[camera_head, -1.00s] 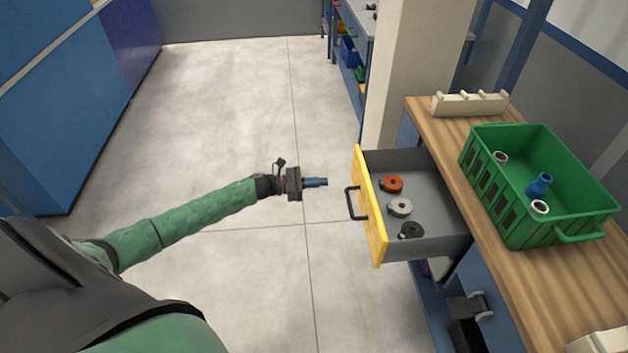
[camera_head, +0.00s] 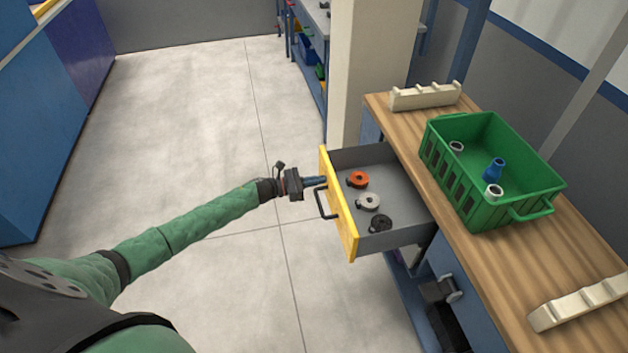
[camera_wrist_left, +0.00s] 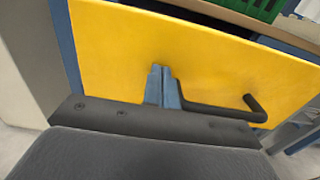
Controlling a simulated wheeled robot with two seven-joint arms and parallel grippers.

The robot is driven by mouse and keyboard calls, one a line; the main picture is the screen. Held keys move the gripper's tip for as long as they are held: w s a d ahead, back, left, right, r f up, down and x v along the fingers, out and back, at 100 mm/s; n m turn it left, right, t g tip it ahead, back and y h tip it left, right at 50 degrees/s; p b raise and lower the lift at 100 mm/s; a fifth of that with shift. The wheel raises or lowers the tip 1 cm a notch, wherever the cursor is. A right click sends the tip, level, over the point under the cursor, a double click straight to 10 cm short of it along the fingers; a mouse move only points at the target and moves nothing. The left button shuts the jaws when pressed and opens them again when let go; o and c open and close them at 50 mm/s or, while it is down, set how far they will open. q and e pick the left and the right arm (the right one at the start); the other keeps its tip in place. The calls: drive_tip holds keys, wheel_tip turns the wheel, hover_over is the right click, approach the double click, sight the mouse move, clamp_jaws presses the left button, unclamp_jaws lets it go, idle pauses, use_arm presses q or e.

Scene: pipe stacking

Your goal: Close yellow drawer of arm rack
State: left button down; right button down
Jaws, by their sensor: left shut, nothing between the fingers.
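The yellow drawer (camera_head: 339,205) of the workbench stands pulled out, with a dark handle (camera_head: 322,204) on its front. Inside lie an orange round part (camera_head: 358,180), a light grey one (camera_head: 369,202) and a black one (camera_head: 381,223). My left gripper (camera_head: 316,181) is shut and empty, its blue fingertips at the drawer front near the far end of the handle. In the left wrist view the fingertips (camera_wrist_left: 162,84) are up against or very close to the yellow front (camera_wrist_left: 190,50), beside the handle (camera_wrist_left: 225,112); contact is not certain. My right gripper is not in view.
A green crate (camera_head: 470,193) with several pipe pieces stands on the wooden bench top (camera_head: 450,243). Cream racks stand at the far end (camera_head: 425,95) and near end (camera_head: 580,303) of the bench. A pale column (camera_head: 362,70) rises behind the drawer. The floor to the left is clear.

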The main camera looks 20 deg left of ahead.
sight(380, 182)
use_arm(q)
drive_tip(key=shift+d, duration=0.1)
idle(0.3)
